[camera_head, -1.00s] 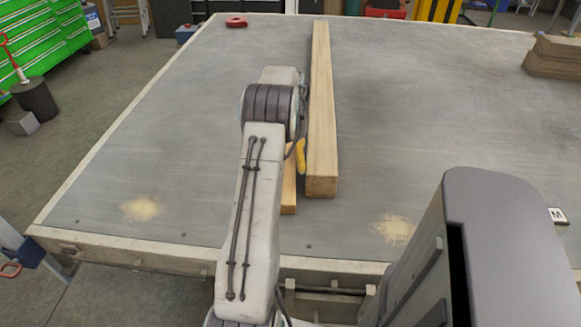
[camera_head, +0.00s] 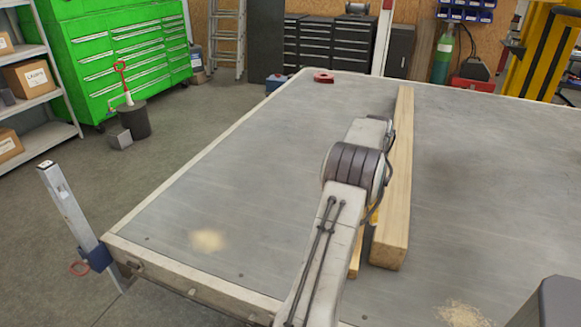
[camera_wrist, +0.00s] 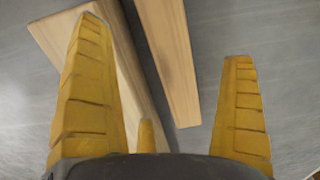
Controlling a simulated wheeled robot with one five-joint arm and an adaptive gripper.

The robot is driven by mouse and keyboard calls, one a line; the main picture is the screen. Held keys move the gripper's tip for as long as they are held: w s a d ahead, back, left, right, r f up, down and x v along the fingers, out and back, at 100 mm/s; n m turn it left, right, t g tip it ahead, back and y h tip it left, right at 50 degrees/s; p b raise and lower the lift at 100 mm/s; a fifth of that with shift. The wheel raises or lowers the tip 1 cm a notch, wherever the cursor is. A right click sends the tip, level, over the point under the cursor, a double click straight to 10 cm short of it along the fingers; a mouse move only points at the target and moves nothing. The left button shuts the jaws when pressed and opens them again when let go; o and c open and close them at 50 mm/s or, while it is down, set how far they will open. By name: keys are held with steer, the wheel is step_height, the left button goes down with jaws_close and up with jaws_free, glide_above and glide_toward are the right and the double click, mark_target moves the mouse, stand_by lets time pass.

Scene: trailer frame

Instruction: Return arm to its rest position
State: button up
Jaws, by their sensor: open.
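My gripper (camera_wrist: 164,40) is open, its yellow fingers spread wide in the wrist view. A thick wooden beam (camera_wrist: 42,42) lies partly behind the left finger there. A thinner wooden strip (camera_wrist: 168,55) shows between the fingers, and I see no finger touching it. In the head view, my arm reaches out over the table and hides most of the gripper; only a bit of yellow (camera_head: 374,217) shows beside the beam. The long beam (camera_head: 396,190) lies right of my arm. The end of the strip (camera_head: 355,262) peeks out left of the beam.
The grey table (camera_head: 250,180) is clear left of my arm, apart from a sawdust patch (camera_head: 208,240). A red object (camera_head: 323,77) lies at its far edge. A clamp (camera_head: 75,220) stands at the front left corner. Green cabinets (camera_head: 125,50) stand beyond.

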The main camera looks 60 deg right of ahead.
stand_by(0.3)
steer(key=w+a+r+n+t+h+p, duration=0.1)
steer(key=w+a+r+n+p, duration=0.15)
steer(key=w+a+r, duration=0.7)
steer(key=w+a+r+n+p, duration=0.2)
steer(key=w+a+r+n, duration=0.3)
steer(key=w+a, duration=0.7)
steer(key=s+a+r+p, duration=0.15)
steer(key=a+r, duration=0.25)
steer(key=a, duration=0.7)
steer(key=s+a+n+p, duration=0.1)
steer(key=s+a+n, duration=0.1)
steer(key=a, duration=0.4)
steer(key=s+a+n+t+p, duration=0.1)
steer(key=s+a+n, duration=0.2)
steer(key=a, duration=0.4)
steer(key=s+a+r+n+t+y+p, duration=0.1)
steer(key=s+a+n, duration=0.1)
steer(key=s+a, duration=0.3)
steer(key=shift+a+p, duration=0.4)
steer(key=shift+a, duration=0.65)
steer(key=shift+s+n, duration=0.1)
steer(key=shift+n, duration=0.15)
